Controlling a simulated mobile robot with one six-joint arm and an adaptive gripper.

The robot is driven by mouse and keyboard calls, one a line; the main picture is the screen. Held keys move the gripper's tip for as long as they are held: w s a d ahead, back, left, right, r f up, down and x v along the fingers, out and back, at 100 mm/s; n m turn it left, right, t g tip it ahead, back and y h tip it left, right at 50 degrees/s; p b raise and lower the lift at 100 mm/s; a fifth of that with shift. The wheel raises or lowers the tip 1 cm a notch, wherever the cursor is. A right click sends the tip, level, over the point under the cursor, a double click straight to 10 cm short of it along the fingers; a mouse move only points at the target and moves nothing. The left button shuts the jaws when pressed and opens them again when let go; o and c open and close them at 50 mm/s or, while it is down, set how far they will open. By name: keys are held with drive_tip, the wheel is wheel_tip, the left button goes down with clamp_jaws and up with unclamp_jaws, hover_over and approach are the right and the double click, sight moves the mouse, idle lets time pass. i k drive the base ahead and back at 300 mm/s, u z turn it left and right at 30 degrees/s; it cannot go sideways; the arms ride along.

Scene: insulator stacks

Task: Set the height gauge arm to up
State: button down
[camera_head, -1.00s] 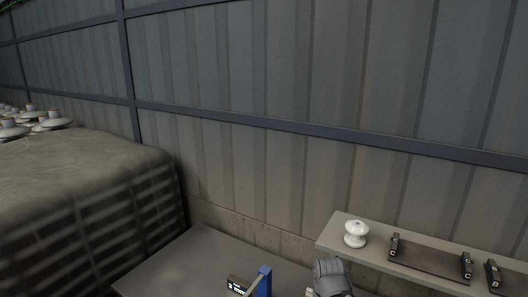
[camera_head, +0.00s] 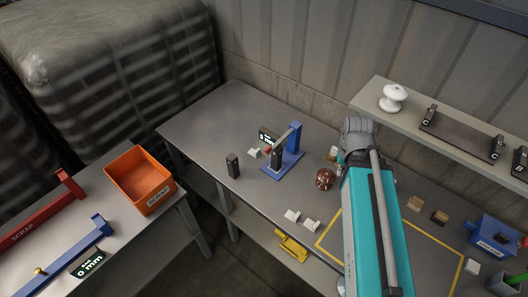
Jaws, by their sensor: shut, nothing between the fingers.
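A blue stand that looks like the height gauge (camera_head: 293,158) sits on the grey bench. It has a flat blue base and a blue upright. A pale bar (camera_head: 284,136), apparently its arm, slants from the top of the upright toward a dark block (camera_head: 277,158). I cannot tell whether this arm is up or down. My gripper does not show.
A brown insulator (camera_head: 325,179) stands between the gauge and my arm. A black block (camera_head: 232,165) and white pieces (camera_head: 292,215) lie nearby. A raised shelf (camera_head: 370,99) bears a white insulator (camera_head: 393,97). An orange scrap bin (camera_head: 139,180) stands on the left table.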

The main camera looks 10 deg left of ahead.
sight(270, 150)
drive_tip(key=u, duration=0.5)
drive_tip(key=k, duration=0.95)
drive_tip(key=z, duration=0.4)
drive_tip(key=i, duration=0.5)
drive_tip(key=u, duration=0.1)
